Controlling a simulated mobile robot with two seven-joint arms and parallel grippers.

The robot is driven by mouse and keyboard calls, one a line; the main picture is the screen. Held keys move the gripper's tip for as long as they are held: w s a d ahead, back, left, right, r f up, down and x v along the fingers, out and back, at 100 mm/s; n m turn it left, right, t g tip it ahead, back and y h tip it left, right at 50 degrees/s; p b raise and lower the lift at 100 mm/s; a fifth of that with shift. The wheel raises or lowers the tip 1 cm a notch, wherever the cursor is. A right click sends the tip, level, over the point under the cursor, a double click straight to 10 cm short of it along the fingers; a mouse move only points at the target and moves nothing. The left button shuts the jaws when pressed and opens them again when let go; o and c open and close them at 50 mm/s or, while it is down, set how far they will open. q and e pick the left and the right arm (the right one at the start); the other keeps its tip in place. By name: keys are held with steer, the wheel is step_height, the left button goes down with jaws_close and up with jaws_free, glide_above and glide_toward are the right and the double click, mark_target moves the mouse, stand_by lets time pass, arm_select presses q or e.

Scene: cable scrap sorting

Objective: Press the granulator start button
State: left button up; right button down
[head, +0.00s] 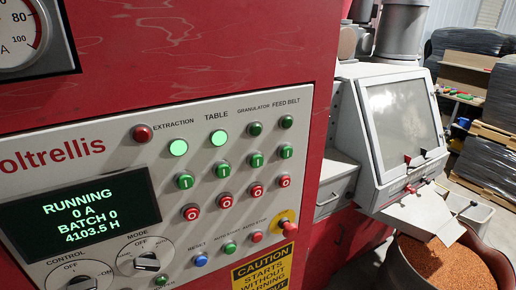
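The granulator start button (256,159) is a green button marked with a bar, on the grey control panel of the red machine. Above it is the dark, unlit granulator lamp (255,128), and below it is the red granulator stop button (256,190). The extraction lamp (178,148) and the table lamp (218,137) glow green. The feed belt lamp (287,121) is dark. The display (80,217) reads "RUNNING, 0 A, BATCH 0, 4103.5 H". Neither of my grippers is in view.
A red-tipped knob on a yellow base (286,222) sticks out near the panel's right edge. Control and mode switches (147,262) sit low. To the right are a grey windowed machine (395,125), a bin of orange-brown granules (450,265) and wrapped pallets (486,160).

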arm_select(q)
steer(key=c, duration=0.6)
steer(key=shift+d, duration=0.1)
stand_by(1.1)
